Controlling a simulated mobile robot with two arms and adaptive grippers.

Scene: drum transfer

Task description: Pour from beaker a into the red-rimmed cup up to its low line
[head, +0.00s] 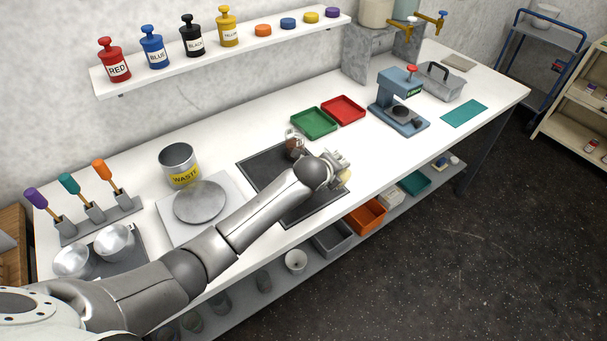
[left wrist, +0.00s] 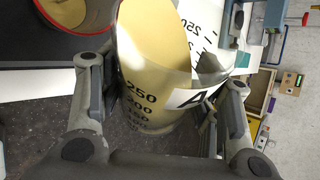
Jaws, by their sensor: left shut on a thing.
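Beaker A (left wrist: 145,100) is a clear vessel with black graduations, a white "A" label and pale yellow contents. My left gripper (head: 335,172) is shut on it over the front of the dark mat; in the left wrist view its fingers stand on both sides of the beaker. The contents lie slanted in it, higher on the left, so it looks tilted. The red-rimmed cup (left wrist: 93,22) is at the upper left of the wrist view, beside the beaker's mouth, with pale yellow contents. I cannot see a stream between them or the cup's low line. My right gripper is not in view.
The dark mat (head: 256,173) lies mid-bench. A waste can (head: 178,157) and a round grey plate (head: 200,202) are left of it. Green (head: 314,123) and red (head: 344,109) trays lie behind. A blue press (head: 399,105) stands right.

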